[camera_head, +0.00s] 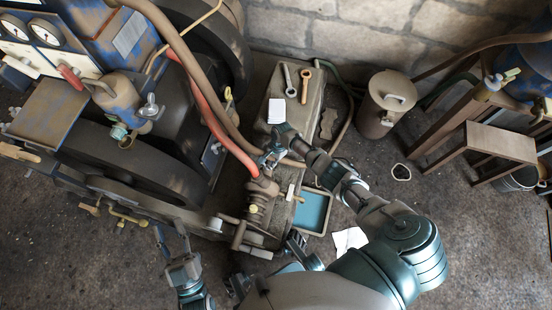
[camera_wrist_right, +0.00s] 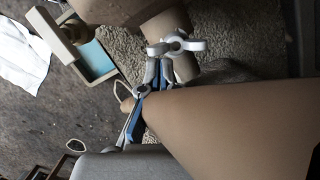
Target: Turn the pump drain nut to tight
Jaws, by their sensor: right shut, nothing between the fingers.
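A pale wing-shaped nut (camera_wrist_right: 178,46), likely the drain nut, sits on a tan pipe fitting (camera_wrist_right: 186,68) in the right wrist view. My right gripper (camera_wrist_right: 158,68) is shut and empty, its fingertips close beside the nut. I cannot tell whether they touch it. In the head view my right gripper (camera_head: 268,158) is by the red hose's lower end, above the brown pump (camera_head: 262,187); the nut is not clear there. My left gripper (camera_head: 172,236) is low at the left, its fingers apart and empty, away from the pump.
A thick tan hose (camera_wrist_right: 235,115) crosses close to my right fingers. The red hose (camera_head: 219,118) runs down to the pump. A blue-lined tray (camera_head: 313,211) lies right of the pump. A lidded can (camera_head: 386,103) stands further right.

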